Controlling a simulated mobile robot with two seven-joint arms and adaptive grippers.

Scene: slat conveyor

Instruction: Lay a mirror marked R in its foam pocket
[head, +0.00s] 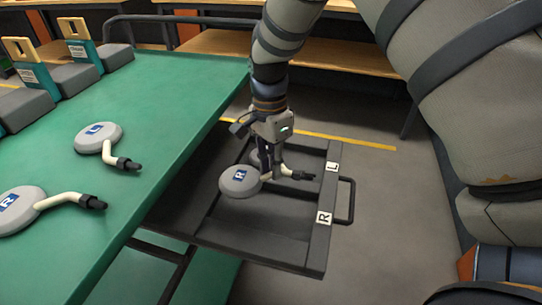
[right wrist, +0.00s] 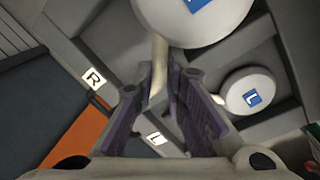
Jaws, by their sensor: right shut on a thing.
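My right gripper (head: 266,160) is shut on the stem of a grey mirror marked R (head: 240,182) and holds it above the dark foam tray (head: 318,245). In the right wrist view the mirror's pale stem (right wrist: 158,62) runs between the fingers, with its round head at the top edge. A mirror marked L (right wrist: 250,90) lies in the tray, largely hidden behind the gripper in the head view. The tray's rim carries an L label (head: 332,167) and an R label (head: 324,217). The pocket beside the R label (head: 260,238) looks empty. My left gripper is out of view.
A green table (head: 165,150) stands left of the tray. On it lie another L mirror (head: 98,137) and another R mirror (head: 20,208), with several grey and teal holders (head: 85,55) behind. The tray has a dark handle (head: 347,200) on its right.

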